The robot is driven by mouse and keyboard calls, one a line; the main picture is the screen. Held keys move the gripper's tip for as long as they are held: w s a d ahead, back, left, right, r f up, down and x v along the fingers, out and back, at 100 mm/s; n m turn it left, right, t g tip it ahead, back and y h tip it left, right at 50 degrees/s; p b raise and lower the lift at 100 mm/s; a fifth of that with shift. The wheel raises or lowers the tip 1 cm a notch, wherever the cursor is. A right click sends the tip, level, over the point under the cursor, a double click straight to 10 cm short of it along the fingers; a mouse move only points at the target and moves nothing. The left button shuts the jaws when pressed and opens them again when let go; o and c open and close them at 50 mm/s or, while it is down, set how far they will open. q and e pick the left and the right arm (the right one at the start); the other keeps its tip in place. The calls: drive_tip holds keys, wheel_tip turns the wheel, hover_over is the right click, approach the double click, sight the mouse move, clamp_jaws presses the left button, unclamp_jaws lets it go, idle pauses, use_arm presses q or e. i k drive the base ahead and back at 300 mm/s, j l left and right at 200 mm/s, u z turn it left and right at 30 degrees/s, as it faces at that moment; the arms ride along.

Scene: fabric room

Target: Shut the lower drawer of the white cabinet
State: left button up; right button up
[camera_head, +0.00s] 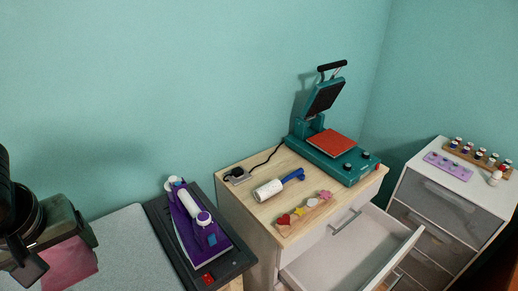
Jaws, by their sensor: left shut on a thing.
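The white cabinet (249,230) has a light wooden top and stands at lower centre. Its upper drawer, with a metal handle (345,222), is shut. The lower drawer (345,257) is pulled out toward the lower right, and its pale inside looks empty. The bottom of the drawer is cut off by the picture edge. My left gripper (62,250) is at the far left, well away from the cabinet. It is shut on what looks like a pink cloth (70,267) above a grey surface. My right gripper is not in view.
A teal heat press (340,160), a lint roller (278,186) and small coloured shapes (300,212) are on the cabinet top. A purple iron (190,215) rests on a dark stand at the left. A grey-fronted drawer unit (440,205) stands close at the right, near the open drawer.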

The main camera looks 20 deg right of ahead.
sight(347, 258)
drive_tip(key=k+l+z, duration=0.3)
drive_tip(key=l, duration=0.3)
drive_tip(key=k+l+z, duration=0.2)
drive_tip(key=l+z, duration=0.1)
drive_tip(key=z, duration=1.1)
